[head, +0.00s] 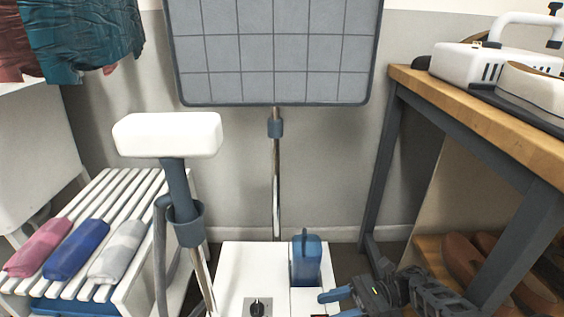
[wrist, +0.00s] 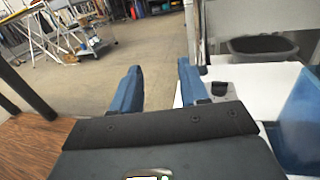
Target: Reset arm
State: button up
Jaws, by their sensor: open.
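My gripper (head: 324,306) is low in the head view, right of centre, at the end of my dark arm. Its two blue fingers are apart with nothing between them. In the wrist view the gripper (wrist: 158,68) points out over open floor, its fingers spread and empty. A translucent blue tank (head: 306,260) stands on a white box (head: 245,262) just left of and behind the gripper. The fingers look apart from the tank. A blue surface, likely this tank, shows at the right edge of the wrist view (wrist: 301,125).
A wooden-topped table (head: 485,125) with dark legs stands at right, with shoes (head: 468,262) below. A white-headed tool (head: 168,134) sits in a holder at left, near a slatted rack (head: 130,200) with rolled cloths. A gridded board (head: 275,50) hangs behind. A dark bin (wrist: 262,48) stands beyond.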

jog(key=s+a+f+m+t+y+b, duration=0.1)
jog(key=s+a+f+m+t+b, duration=0.15)
jog(key=s+a+m+t, duration=0.65)
jog(key=s+a+f+m+t+b, duration=0.2)
jog(key=s+a+f+m+t, duration=0.15)
jog(key=m+t, duration=0.7)
jog(key=s+d+r+m+t+h+b, duration=0.1)
jog(key=s+d+r+m+h+b, duration=0.15)
jog(key=s+d+m+h, duration=0.95)
jog(key=s+d+r+m+t+h+b, duration=0.2)
jog(key=s+d+m+h, duration=0.45)
jog(key=m, duration=1.15)
jog(key=s+d+r+m+g, duration=0.4)
jog(key=s+r+m, duration=0.35)
jog(key=r, duration=0.25)
notch_tip(320, 180, up, 34)
jog(key=p, duration=3.5)
jog(key=shift+r+n, duration=0.25)
jog(key=shift+n, duration=0.05)
jog(key=shift+d, duration=0.1)
